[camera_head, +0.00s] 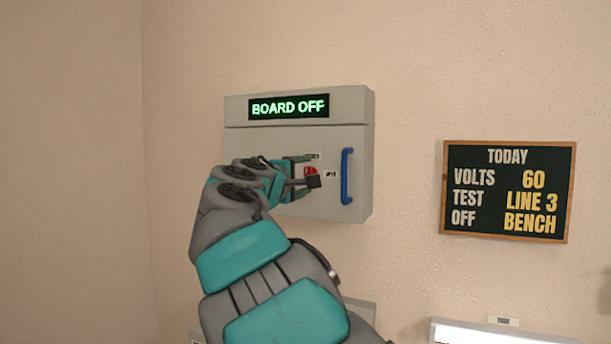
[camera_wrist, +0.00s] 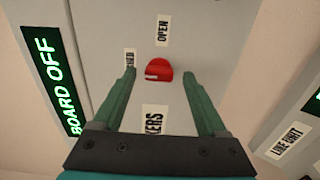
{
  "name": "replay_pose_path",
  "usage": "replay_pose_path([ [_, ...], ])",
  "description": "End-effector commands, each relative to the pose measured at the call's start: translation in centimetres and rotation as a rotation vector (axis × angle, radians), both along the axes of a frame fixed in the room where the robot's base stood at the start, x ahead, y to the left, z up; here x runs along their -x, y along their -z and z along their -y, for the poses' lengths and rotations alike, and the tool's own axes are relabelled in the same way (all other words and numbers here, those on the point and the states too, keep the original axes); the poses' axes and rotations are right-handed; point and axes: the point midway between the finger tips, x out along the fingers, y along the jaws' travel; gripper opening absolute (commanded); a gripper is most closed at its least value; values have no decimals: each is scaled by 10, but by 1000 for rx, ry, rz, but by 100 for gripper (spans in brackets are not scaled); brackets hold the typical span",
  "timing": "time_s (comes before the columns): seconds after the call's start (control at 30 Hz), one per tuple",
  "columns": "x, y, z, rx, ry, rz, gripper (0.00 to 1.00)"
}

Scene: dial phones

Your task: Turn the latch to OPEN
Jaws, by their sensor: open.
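The latch is a red knob (camera_head: 310,171) on the front of a grey wall box (camera_head: 300,210). In the wrist view the red knob (camera_wrist: 160,66) has a white mark on its left part, pointing towards a label partly hidden by a finger (camera_wrist: 130,57). The OPEN label (camera_wrist: 163,30) is above the knob in that view. My gripper (camera_wrist: 159,74) is open, with one finger on either side of the knob. Small gaps show between the fingers and the knob; I cannot tell how deep they reach.
A blue handle (camera_head: 346,176) is at the right of the box door. A display (camera_head: 289,106) reads BOARD OFF. A sign (camera_head: 507,191) on the wall reads VOLTS 60, TEST LINE 3, OFF BENCH.

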Motion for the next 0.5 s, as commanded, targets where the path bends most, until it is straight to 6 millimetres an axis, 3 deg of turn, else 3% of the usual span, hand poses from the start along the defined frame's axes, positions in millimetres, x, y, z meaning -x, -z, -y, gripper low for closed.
replay_pose_path([
  [0.4, -7, -1, 4, -2, 1, 2, 75],
  [0.5, -7, -1, 4, -2, 1, 2, 64],
])
